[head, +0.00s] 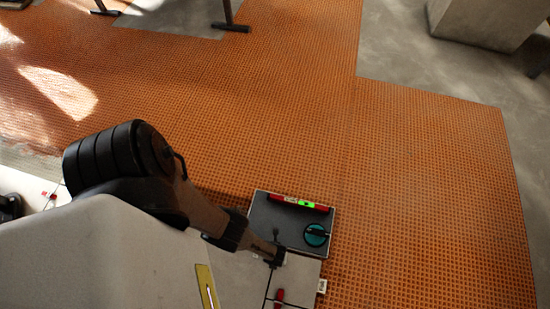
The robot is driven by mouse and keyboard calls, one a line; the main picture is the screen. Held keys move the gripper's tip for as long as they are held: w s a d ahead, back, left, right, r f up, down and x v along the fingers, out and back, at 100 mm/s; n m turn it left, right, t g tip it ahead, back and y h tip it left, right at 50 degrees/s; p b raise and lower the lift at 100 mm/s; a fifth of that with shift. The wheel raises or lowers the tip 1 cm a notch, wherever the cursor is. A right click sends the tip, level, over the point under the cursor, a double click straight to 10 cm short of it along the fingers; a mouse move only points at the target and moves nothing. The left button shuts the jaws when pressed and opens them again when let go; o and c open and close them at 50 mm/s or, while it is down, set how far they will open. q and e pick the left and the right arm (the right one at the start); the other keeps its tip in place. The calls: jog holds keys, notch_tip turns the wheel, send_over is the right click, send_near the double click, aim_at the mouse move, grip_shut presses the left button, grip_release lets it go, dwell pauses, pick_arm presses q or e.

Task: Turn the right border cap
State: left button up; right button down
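A red cap (280,297) stands on a dark joint line between grey tiles (240,276) at the bottom edge of the head view. I cannot tell whether it is the right border cap. The arm coming in from the left ends in my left gripper (273,257), low over the tiles, just above the red cap in the picture and apart from it. Its fingers are small and dark, so whether they are open or hold anything is unclear. A small white piece (322,286) sits at the tile's right edge. My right gripper is not in view.
A dark tray (268,223) behind the gripper carries a red bar with a green display (306,204) and a teal round tool (316,235). More red pieces (53,196) lie at the far left. Orange matting (420,190) is clear to the right. A grey block (485,22) stands at the back right.

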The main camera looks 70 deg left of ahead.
pick_arm(q)
jog(key=shift+m, duration=0.3)
jog(key=o, duration=0.9)
jog(key=shift+o, duration=0.2)
jog(key=shift+r+p, duration=0.55)
jog(key=shift+r, duration=0.05)
notch_tip(320, 180, up, 13)
jog(key=p, duration=1.1)
jog(key=shift+f, duration=0.2)
